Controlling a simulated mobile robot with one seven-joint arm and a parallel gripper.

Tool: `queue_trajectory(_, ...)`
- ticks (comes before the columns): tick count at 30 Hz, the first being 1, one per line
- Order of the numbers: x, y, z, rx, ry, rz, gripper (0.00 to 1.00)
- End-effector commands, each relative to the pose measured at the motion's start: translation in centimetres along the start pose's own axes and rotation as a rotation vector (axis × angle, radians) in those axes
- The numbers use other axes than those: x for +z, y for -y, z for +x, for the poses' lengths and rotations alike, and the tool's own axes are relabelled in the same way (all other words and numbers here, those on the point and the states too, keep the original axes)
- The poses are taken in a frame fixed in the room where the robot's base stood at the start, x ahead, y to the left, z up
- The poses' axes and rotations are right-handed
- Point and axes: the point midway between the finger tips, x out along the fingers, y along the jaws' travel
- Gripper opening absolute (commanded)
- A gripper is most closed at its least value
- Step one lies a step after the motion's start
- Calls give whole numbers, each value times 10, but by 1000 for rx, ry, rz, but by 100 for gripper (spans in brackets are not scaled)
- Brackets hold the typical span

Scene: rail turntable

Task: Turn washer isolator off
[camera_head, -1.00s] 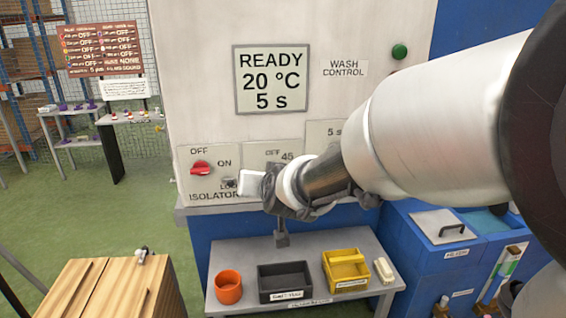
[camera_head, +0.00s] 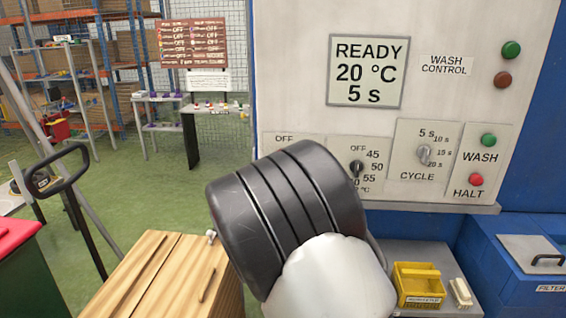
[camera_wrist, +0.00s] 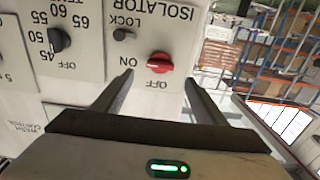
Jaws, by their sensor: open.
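The washer isolator panel (camera_wrist: 178,38) shows upside down in the wrist view. Its red rotary knob (camera_wrist: 160,63) has its handle lying level in the picture, in line with the ON label at its left; the OFF label is below it. My gripper (camera_wrist: 159,79) is open and empty, with one finger to each side of the knob in the picture. I cannot tell whether the fingers touch the panel. A small dark lock knob (camera_wrist: 123,35) sits beside the LOCK label. In the head view my arm hides the knob; only the isolator panel's top edge (camera_head: 284,138) shows.
The washer display (camera_head: 368,71) reads READY, 20 °C, 5 s. A temperature dial (camera_head: 357,168), a cycle dial (camera_head: 424,154), a green WASH button (camera_head: 489,139) and a red HALT button (camera_head: 476,179) are to the right. A wooden box (camera_head: 150,275) stands front left.

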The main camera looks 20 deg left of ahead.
Motion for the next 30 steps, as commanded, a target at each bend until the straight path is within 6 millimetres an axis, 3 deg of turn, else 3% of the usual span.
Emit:
queue_trajectory(6,0,-1,48,1,-1,-1,66)
queue_trajectory(12,0,0,77,0,0,-1,66)
queue_trajectory(25,0,0,88,-1,1,0,66)
queue_trajectory(26,0,0,88,-1,1,0,64)
queue_trajectory(30,0,0,88,-1,1,0,40)
